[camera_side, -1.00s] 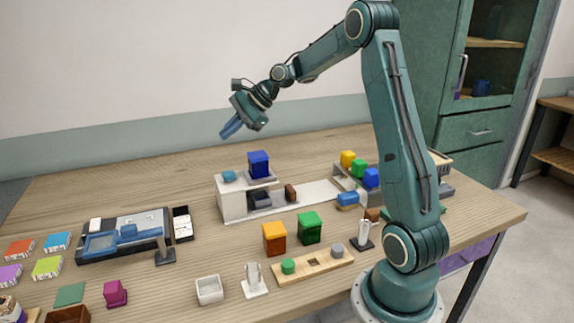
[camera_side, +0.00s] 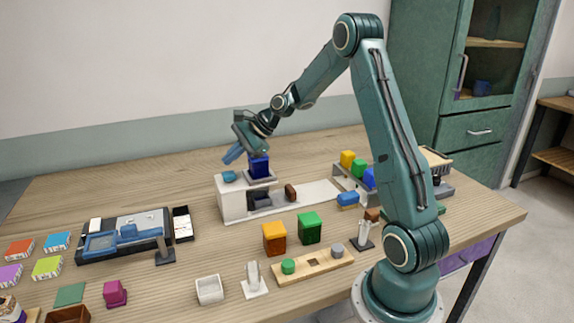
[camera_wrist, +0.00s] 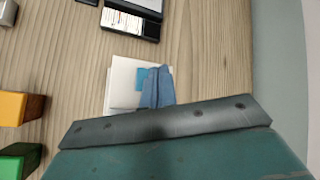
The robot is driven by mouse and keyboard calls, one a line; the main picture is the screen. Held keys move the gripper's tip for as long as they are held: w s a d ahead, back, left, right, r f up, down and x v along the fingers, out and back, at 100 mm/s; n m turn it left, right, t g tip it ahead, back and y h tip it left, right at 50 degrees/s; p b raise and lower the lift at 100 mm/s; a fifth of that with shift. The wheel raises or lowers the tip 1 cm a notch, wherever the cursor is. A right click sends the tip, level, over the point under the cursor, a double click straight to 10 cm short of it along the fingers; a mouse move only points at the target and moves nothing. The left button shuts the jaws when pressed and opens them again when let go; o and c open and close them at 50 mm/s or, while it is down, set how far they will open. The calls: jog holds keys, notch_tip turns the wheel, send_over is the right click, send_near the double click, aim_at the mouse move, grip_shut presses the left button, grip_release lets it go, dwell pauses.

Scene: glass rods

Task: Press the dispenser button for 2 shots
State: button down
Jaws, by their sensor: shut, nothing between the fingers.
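The white dispenser (camera_side: 232,203) stands at the middle back of the table, with a light blue button (camera_side: 229,177) on its top left. A dark blue block (camera_side: 259,169) sits on top to the right of the button. My gripper (camera_side: 229,160) is shut and empty, with its blue fingers tilted down just above the button; a small gap shows in the side view. In the wrist view, the fingers (camera_wrist: 156,88) cover part of the button (camera_wrist: 141,76) on the white top (camera_wrist: 122,80).
An orange block (camera_side: 274,238) and a green block (camera_side: 309,228) stand in front of the dispenser. A tray with a black base (camera_side: 160,253) and other gear lies to the left. A wooden strip (camera_side: 315,264) and a white cup (camera_side: 209,290) are nearer the front. The table behind the dispenser is clear.

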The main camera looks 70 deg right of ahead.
aim_at(230, 173)
jog(key=shift+f, duration=0.6)
jog(key=shift+s+a+f, duration=0.1)
jog(key=shift+s+f, duration=0.05)
jog(key=shift+f, duration=0.6)
jog(key=shift+s+f, duration=0.1)
jog(key=shift+f, duration=0.65)
dwell(3.7)
jog(key=shift+s+d+r, duration=0.2)
jog(key=shift+d, duration=0.1)
dwell(0.4)
jog(key=shift+r, duration=0.1)
jog(key=shift+w+d+r, duration=0.1)
jog(key=shift+r, duration=1)
jog(key=shift+w+r, duration=0.15)
jog(key=shift+r, duration=1.35)
